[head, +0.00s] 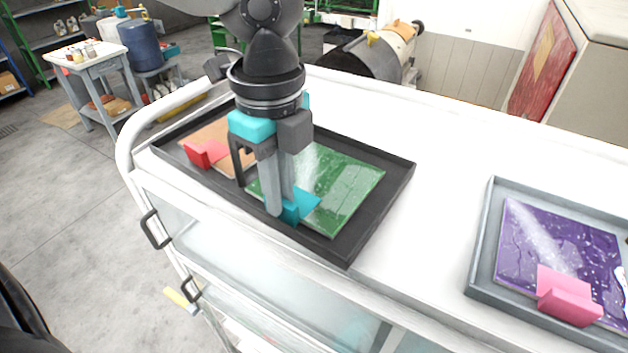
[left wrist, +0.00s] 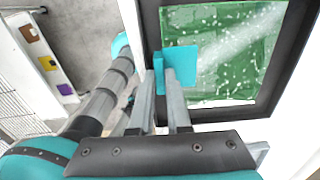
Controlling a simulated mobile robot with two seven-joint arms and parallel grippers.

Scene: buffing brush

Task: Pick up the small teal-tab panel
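The green panel (head: 340,185) with a teal tab (head: 291,212) lies in the black tray (head: 345,250) on the white cart top. In the left wrist view the green panel (left wrist: 225,50) fills the tray, with its teal tab (left wrist: 158,75) at the left edge. My left gripper (head: 281,207) points down over the tray. Its two fingers (left wrist: 160,85) stand close on either side of the upright part of the tab, with little or no gap. The panel looks flat in the tray. My arm and gripper hide part of it. My right gripper is not in view.
An orange-brown panel with a red tab (head: 205,153) lies in the same tray, left of the gripper. A grey tray (head: 483,235) at the right holds a purple panel (head: 555,245) with a pink tab (head: 568,297). The white cart top (head: 420,240) between the trays is clear.

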